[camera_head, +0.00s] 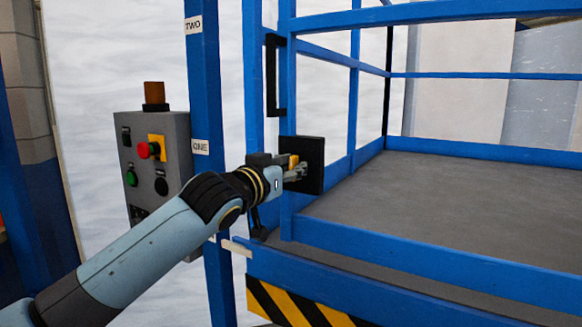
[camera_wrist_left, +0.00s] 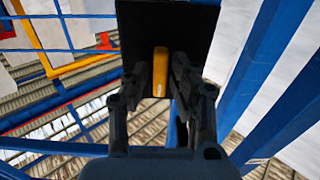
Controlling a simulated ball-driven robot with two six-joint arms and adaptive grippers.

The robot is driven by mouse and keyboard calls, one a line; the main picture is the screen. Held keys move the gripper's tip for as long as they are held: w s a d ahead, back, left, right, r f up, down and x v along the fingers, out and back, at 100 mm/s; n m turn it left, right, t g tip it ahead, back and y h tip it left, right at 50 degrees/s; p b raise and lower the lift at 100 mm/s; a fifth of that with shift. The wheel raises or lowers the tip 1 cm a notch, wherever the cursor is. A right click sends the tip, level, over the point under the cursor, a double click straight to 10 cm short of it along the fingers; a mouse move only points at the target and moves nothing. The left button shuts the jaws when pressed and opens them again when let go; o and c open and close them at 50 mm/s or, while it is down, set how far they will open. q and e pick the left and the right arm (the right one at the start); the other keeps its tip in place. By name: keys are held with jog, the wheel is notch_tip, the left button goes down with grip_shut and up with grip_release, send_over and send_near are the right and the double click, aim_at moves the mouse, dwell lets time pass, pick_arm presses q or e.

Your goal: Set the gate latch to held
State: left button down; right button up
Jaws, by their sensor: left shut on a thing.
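The gate latch is a black plate (camera_head: 314,152) with a yellow lever (camera_head: 293,161), mounted on the blue gate frame. In the left wrist view the black plate (camera_wrist_left: 185,25) fills the top middle, and the yellow lever (camera_wrist_left: 160,68) stands upright in that picture between my fingers. My left gripper (camera_head: 297,172) is at the front of the plate, shut on the yellow lever. The fingers also show in the left wrist view (camera_wrist_left: 160,80), one on each side of the lever. The fingers hide part of the lever. My right gripper is not in view.
A grey control box (camera_head: 158,165) with a red button, a green button and an amber lamp stands left of the blue post (camera_head: 204,90). A black gate handle (camera_head: 272,75) is above the latch. The grey platform floor (camera_head: 430,215) is bare behind blue rails.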

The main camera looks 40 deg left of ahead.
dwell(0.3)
pick_arm(q)
jog(key=c, duration=1.3)
grip_release()
jog(key=s, duration=0.8)
jog(key=s+d, duration=0.1)
jog(key=s, duration=0.3)
